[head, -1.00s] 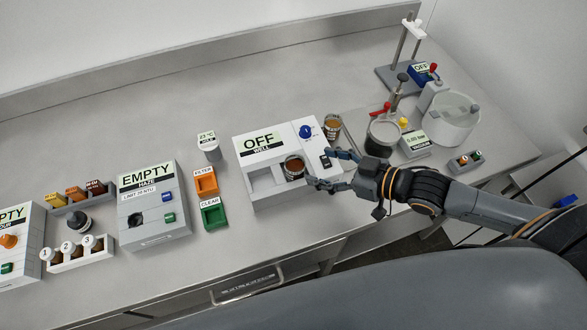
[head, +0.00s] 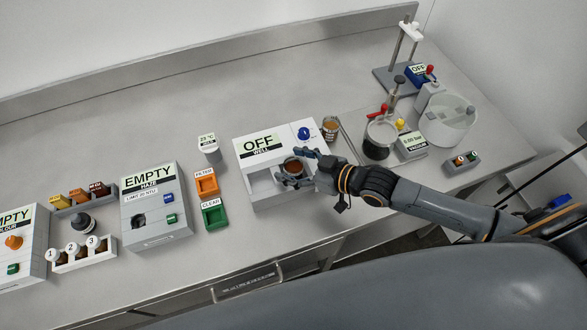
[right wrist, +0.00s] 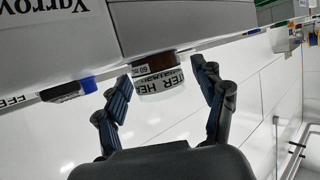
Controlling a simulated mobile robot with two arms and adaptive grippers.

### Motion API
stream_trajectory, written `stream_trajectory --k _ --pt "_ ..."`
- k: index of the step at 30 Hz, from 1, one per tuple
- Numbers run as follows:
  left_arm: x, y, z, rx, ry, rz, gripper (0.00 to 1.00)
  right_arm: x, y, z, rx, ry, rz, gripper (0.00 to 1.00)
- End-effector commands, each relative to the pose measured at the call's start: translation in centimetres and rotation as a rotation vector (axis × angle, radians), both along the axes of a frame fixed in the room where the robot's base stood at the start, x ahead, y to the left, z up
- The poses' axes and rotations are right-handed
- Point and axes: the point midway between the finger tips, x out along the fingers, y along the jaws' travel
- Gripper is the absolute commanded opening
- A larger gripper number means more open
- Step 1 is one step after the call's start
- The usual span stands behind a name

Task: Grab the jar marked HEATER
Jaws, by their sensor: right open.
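The jar marked HEATER (head: 293,168) holds brown-amber liquid and stands in the well of the white box labelled OFF WELL (head: 257,160). It also shows in the right wrist view (right wrist: 160,82), where part of its label, "TER HE", can be read. My right gripper (head: 295,167) is at this jar, with one finger on its far side and one on its near side. In the right wrist view the fingers (right wrist: 163,78) are open on either side of the jar, with a gap visible. My left gripper is not in view.
A second amber jar (head: 330,126) stands just behind the box's right side. A dark vessel (head: 379,138), a vacuum gauge (head: 410,146) and a clear round tank (head: 447,122) stand to the right. The green CLEAR tray (head: 215,215) and orange FILTER tray (head: 206,185) lie left.

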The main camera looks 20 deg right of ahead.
Motion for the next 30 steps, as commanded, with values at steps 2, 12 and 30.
stream_trajectory --k 2,12,30 --pt "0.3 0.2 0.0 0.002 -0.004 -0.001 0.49 0.0 0.0 0.0 0.0 0.0 0.0 0.7" --pt "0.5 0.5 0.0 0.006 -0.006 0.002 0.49 0.0 0.0 0.0 0.0 0.0 0.0 0.05" --pt "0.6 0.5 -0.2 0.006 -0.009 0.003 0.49 -0.1 0.0 3.5 0.002 -0.005 0.001 0.0"
